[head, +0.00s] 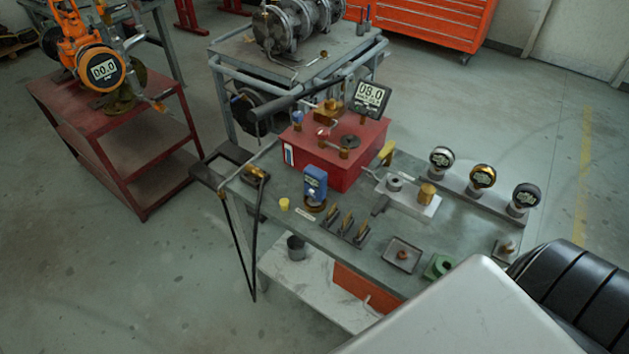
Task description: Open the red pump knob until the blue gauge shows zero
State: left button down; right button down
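The red pump (330,168) is a red box standing on the grey workbench. On its top are a small reddish knob (322,132), a blue knob (297,117), brass fittings and a dark round part. A black-framed display (370,97) at its back right reads about 09.0. A blue gauge (316,182) stands on a brass base on the bench in front of the pump; its reading is too small to tell. Neither of my grippers is in view.
The workbench (285,222) also holds several round gauges (482,178), a white block (408,203) and small trays (402,254). A red cart (75,100) stands left with an orange gauge (102,70) reading 00.0. Floor between cart and bench is clear.

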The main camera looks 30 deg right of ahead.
aim_at(322, 132)
jog(key=i+j+z, duration=0.1)
jog(key=z, duration=0.3)
jog(key=j+z, duration=0.15)
jog(key=z, duration=0.25)
jog(key=j+z, duration=0.15)
jog(key=z, duration=0.25)
jog(key=i+j, duration=0.05)
